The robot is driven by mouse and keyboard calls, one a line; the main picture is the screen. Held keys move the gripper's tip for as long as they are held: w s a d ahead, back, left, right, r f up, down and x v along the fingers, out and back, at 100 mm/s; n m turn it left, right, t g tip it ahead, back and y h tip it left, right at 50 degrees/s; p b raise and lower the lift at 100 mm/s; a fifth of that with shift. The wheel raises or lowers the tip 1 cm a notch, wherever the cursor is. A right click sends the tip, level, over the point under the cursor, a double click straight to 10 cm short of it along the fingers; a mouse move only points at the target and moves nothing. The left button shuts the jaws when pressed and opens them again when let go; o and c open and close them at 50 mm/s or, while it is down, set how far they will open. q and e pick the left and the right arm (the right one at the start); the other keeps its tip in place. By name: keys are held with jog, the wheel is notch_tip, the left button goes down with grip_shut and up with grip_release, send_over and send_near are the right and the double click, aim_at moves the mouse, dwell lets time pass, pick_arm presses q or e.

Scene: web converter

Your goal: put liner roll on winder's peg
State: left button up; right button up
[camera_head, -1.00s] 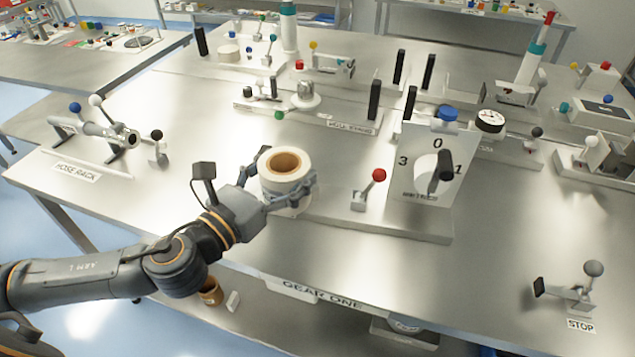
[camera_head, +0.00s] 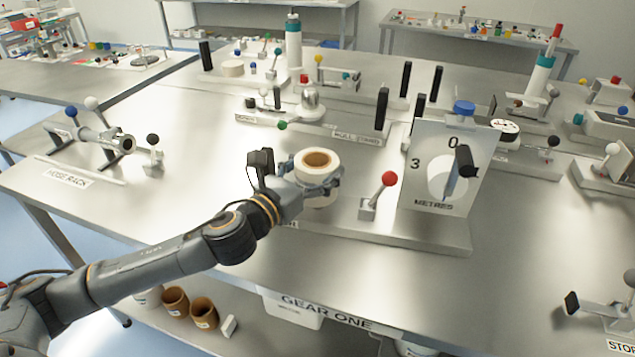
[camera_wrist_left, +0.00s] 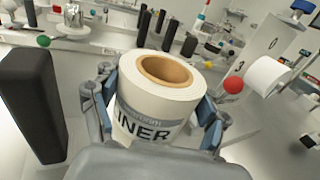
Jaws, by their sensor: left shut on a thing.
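The liner roll (camera_head: 316,160) is a white roll with a brown core, upright with its open core facing up. My left gripper (camera_head: 318,184) is shut around its side. In the left wrist view the fingers clasp the roll (camera_wrist_left: 158,92) from both sides, and part of the printed word "INER" shows between them. The winder (camera_head: 400,232) is a flat metal base with a red-knobbed lever (camera_head: 388,180) and a dial plate marked "METRES" (camera_head: 437,203). The roll is over or at its left end. No peg shows there, and I cannot tell whether the roll touches the base. My right gripper is out of view.
Behind the roll is a stand with black uprights (camera_head: 382,108). The hose rack (camera_head: 85,165) is at the left. A black-handled lever (camera_head: 600,308) stands near the front right. The tabletop between it and the winder is clear.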

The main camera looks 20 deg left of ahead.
pick_arm(q)
jog(key=shift+w+f, duration=0.15)
notch_tip(320, 180, down, 3)
jog(key=shift+w+f+b, duration=0.15)
jog(key=shift+f+b, duration=0.05)
jog(key=shift+b, duration=0.1)
jog(key=shift+f, duration=0.1)
jog(key=o, duration=1.4)
jog(key=shift+f, duration=0.1)
